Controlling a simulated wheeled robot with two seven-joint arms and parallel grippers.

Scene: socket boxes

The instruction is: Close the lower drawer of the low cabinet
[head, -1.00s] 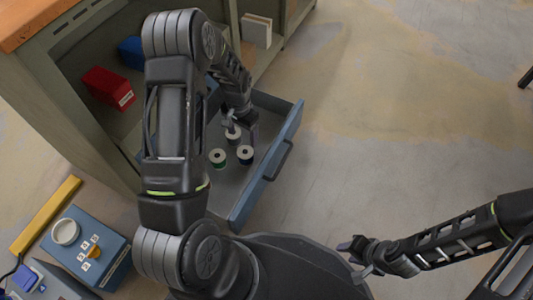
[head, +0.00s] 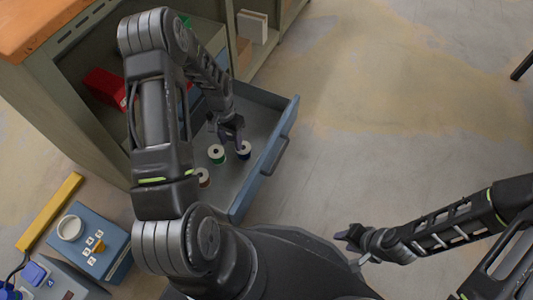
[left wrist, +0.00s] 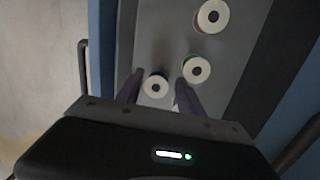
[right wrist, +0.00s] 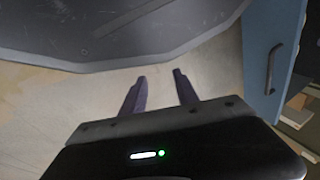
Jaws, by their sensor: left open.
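The blue drawer (head: 282,137) of the low grey-green cabinet (head: 85,100) stands pulled out. Its front and dark handle (right wrist: 271,68) show at the right of the right wrist view. In the grey tray lie a blue spool (head: 244,150), a green spool (head: 217,154) and a brown spool (head: 204,177). My left gripper (head: 231,133) is over the drawer, open. In the left wrist view its fingers (left wrist: 158,92) are on either side of the blue spool (left wrist: 155,85); contact cannot be told. My right gripper (head: 350,240) is open and empty, outside the drawer.
A red bin (head: 102,86) sits inside the cabinet. A blue box with numbered buttons (head: 95,243) and a yellow bar (head: 50,212) are at lower left. The floor (head: 400,120) right of the drawer is clear.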

